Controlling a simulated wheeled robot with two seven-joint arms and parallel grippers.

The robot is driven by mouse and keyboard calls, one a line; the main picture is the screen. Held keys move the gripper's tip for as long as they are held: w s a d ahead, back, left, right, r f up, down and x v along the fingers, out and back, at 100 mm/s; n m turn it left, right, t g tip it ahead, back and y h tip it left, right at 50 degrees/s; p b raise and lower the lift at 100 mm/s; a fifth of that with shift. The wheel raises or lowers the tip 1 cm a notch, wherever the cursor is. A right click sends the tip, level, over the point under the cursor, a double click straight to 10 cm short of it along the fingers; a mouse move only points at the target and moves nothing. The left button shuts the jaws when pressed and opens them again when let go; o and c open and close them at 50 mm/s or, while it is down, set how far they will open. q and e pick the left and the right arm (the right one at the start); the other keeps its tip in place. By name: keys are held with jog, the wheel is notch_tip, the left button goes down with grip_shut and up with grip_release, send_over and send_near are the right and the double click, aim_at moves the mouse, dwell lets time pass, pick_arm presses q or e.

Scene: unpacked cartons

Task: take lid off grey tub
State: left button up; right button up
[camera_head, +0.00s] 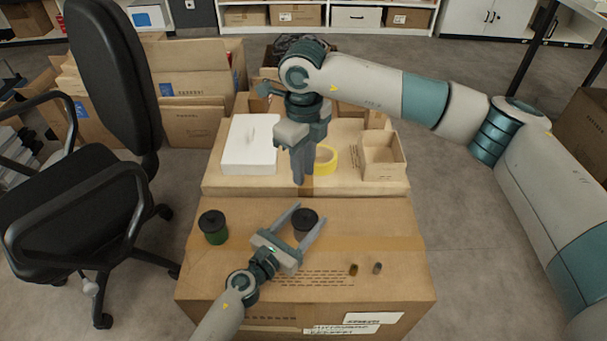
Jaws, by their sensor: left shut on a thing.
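The grey tub (301,236) stands upright on the front carton, with its round dark lid (306,220) on top. Most of its body is hidden below the lid and by my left gripper. My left gripper (311,213) reaches in from the lower left, with one finger on each side of the tub, and is shut on it. My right gripper (302,182) hangs pointing down above and behind the tub, apart from the lid. Its fingers look close together, seen nearly edge-on, so its opening is unclear.
A green tub (214,236) with a dark lid stands left on the front carton (380,215). Two small cylinders (353,269) (377,268) stand at right. Behind are a white box (248,150), yellow tape roll (326,160) and open small box (383,165). An office chair (75,215) stands left.

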pick_arm(q)
jog(key=o, duration=1.6)
jog(key=shift+s+a, duration=0.1)
jog(key=b+v, duration=0.2)
jog(key=v, duration=1.3)
jog(key=shift+s+a, duration=0.15)
jog(key=shift+s, duration=0.15)
jog(key=shift+s+a+b, duration=0.35)
jog(key=shift+s+a, duration=0.1)
jog(key=shift+s, duration=0.15)
